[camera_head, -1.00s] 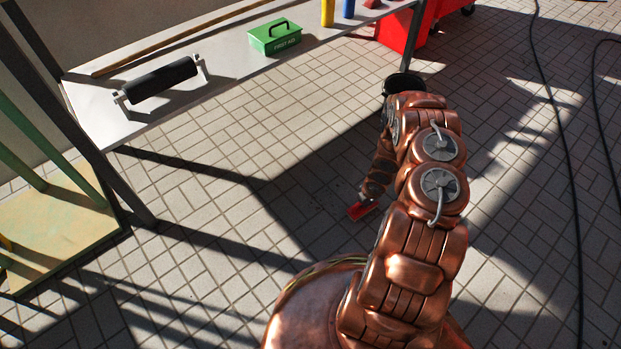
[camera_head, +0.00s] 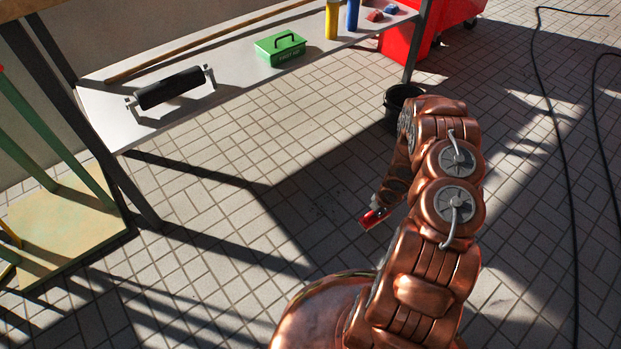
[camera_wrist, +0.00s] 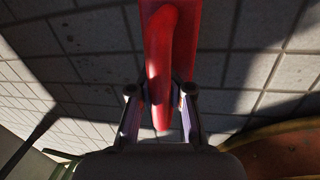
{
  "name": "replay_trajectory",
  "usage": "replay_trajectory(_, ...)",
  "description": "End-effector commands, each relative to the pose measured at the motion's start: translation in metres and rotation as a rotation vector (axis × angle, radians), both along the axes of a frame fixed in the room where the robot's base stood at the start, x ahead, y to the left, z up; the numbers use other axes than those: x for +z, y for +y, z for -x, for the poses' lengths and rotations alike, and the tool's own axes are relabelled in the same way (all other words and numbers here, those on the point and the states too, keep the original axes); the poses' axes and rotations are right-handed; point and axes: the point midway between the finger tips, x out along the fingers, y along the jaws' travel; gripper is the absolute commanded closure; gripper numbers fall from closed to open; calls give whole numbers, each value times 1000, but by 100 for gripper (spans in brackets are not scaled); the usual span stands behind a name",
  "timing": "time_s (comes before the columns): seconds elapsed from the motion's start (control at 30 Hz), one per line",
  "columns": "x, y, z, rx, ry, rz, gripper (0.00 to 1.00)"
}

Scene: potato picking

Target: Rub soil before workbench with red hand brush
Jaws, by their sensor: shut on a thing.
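The red hand brush (camera_head: 373,217) is at the end of my arm, over the shaded tiles in front of the workbench (camera_head: 228,78). In the wrist view my gripper (camera_wrist: 160,103) is shut on the handle of the brush (camera_wrist: 160,50), which points away from the camera. The bristles are hidden, and I cannot tell whether they touch the floor. A faint dark patch that looks like soil (camera_head: 325,207) lies on the tiles to the left of the brush. My arm hides part of my gripper in the head view.
A black bucket (camera_head: 391,97) stands behind my arm by the bench leg. A red wheeled bin (camera_head: 455,14) is at the back. A green first aid box (camera_head: 280,48) and a black roller (camera_head: 170,88) lie on the bench. Black cables (camera_head: 556,125) run along the right.

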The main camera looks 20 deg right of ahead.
Motion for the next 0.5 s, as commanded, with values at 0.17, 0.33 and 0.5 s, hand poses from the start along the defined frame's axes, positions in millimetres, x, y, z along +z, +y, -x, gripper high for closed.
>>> replay_trajectory(0.17,20,3,-1,7,1,0,100)
replay_trajectory(0.33,34,6,-3,12,1,0,100)
replay_trajectory(0.5,40,8,-3,15,2,-1,100)
